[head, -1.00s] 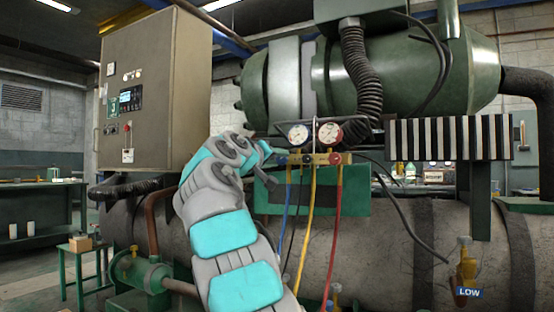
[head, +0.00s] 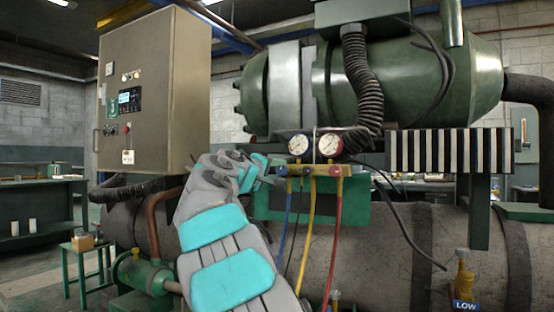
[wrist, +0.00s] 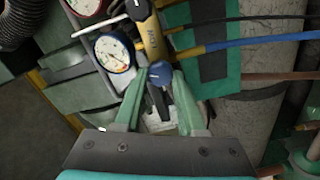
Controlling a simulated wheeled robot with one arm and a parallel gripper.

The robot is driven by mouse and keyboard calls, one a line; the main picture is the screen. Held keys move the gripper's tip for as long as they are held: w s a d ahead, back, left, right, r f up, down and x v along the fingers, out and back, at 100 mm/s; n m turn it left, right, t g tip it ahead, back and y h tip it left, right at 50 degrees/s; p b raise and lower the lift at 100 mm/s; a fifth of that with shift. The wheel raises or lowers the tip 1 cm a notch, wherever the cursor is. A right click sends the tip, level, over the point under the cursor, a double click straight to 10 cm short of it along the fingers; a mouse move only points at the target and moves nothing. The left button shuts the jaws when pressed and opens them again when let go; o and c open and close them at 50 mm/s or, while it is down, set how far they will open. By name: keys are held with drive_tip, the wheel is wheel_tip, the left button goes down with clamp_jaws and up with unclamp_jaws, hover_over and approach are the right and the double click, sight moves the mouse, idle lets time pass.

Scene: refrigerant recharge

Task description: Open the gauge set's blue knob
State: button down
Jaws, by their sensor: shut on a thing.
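The gauge set (head: 312,170) has a yellow manifold bar with two round white-faced gauges above it; the bar also shows in the wrist view (wrist: 148,36). The blue knob (wrist: 160,73) sits at the bar's left end, beside the nearer gauge (wrist: 115,52). My gripper (wrist: 161,76) has its two green fingers on either side of the blue knob and is shut on it. In the head view my gripper (head: 268,172) meets the left end of the bar, and the knob there is mostly hidden by it.
Blue, yellow and red hoses (head: 335,225) hang below the bar, in front of a green panel (head: 356,222). A grey control cabinet (head: 150,90) stands left. A black-and-white striped block (head: 450,150) is on the right, above a valve labelled LOW (head: 464,285).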

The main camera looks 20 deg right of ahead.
drive_tip(key=n+p, duration=0.1)
drive_tip(key=p, duration=0.1)
drive_tip(key=n+p, duration=0.2)
drive_tip(key=shift+r, duration=0.3)
drive_tip(key=n+p, duration=0.2)
drive_tip(key=shift+f+p, duration=0.15)
drive_tip(key=shift+p, duration=0.25)
drive_tip(key=shift+f+n+p, duration=0.25)
drive_tip(key=shift+n+p, duration=0.4)
drive_tip(key=shift+n, duration=0.15)
drive_tip(key=shift+f, duration=0.1)
drive_tip(key=c, duration=0.5)
unclamp_jaws()
drive_tip(key=shift+a, duration=0.1)
